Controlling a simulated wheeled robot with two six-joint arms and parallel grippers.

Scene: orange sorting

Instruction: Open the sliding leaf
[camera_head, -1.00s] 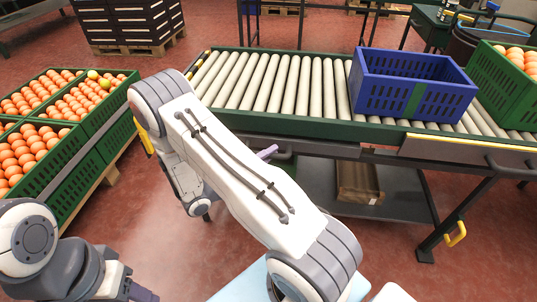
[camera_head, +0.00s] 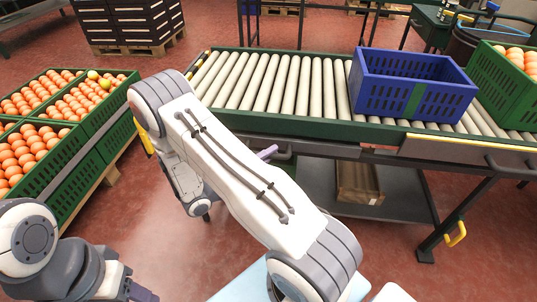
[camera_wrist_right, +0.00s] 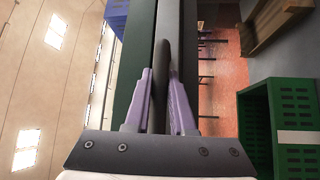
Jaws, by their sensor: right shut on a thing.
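The conveyor's front carries a dark leaf (camera_head: 325,152) with a dark handle at its left part. In the head view my right gripper (camera_head: 268,153) reaches this handle, with its purple fingers partly hidden behind my arm. In the right wrist view my right gripper (camera_wrist_right: 160,100) has its purple fingers on both sides of a dark bar, the handle (camera_wrist_right: 162,65), and is shut on it. My left gripper (camera_head: 143,292) shows only partly at the bottom left, and its jaws cannot be made out.
A blue crate (camera_head: 368,88) stands on the roller conveyor (camera_head: 270,82). A second front panel with a yellow strip (camera_head: 470,143) and handle lies to the right. Green crates of oranges (camera_head: 103,108) stand at the left. A brown box (camera_head: 352,197) lies on the lower shelf.

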